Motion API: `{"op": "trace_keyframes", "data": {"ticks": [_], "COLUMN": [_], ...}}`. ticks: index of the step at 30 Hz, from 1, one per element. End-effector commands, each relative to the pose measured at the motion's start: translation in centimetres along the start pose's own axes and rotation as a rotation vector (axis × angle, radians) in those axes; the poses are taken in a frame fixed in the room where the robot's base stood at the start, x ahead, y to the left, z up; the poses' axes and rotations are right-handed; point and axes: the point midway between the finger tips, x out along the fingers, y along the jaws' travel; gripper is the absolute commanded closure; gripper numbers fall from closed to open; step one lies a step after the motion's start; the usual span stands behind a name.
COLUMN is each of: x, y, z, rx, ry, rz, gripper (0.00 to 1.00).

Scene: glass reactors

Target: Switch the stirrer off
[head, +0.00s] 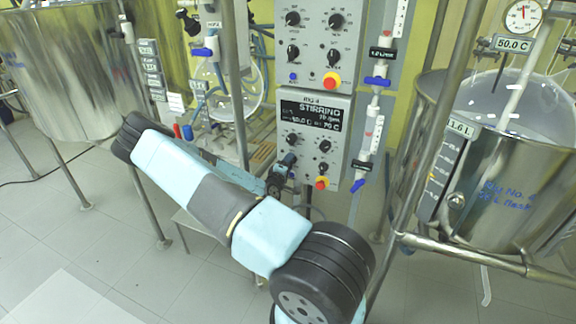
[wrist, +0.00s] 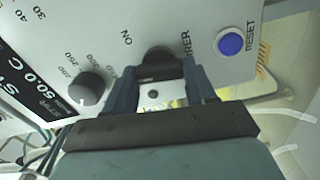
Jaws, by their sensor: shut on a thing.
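The stirrer knob (wrist: 158,58) is a dark round knob on a grey panel, with "ON" printed beside it and a partly hidden label ending in "RER". My gripper (wrist: 161,76) is shut on this knob, one finger on each side. The fingers hide part of the knob and its pointer cannot be read. In the head view my gripper (head: 283,168) is at the lower left of the lower control box (head: 340,165). Its display (head: 314,113) reads "STIRRING", with smaller lines under it.
A blue RESET button (wrist: 230,43) and a numbered dial (wrist: 86,89) flank the knob. A red button (head: 322,183) is low on the same box. A second control box (head: 313,50) is above. Steel vessels stand left (head: 70,60) and right (head: 510,190), with frame poles near my arm.

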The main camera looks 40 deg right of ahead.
Motion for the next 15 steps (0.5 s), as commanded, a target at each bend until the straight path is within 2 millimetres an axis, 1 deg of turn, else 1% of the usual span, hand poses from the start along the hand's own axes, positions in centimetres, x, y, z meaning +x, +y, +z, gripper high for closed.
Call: {"op": "trace_keyframes", "data": {"ticks": [6,15], "x": [-0.02,-0.05], "y": [-0.22,-0.28], "z": [-0.02,-0.03], "rx": [-0.102,-0.155], "ry": [0.001,0.0], "rz": [-0.003,-0.005], "gripper": [0.75,0.75]}}
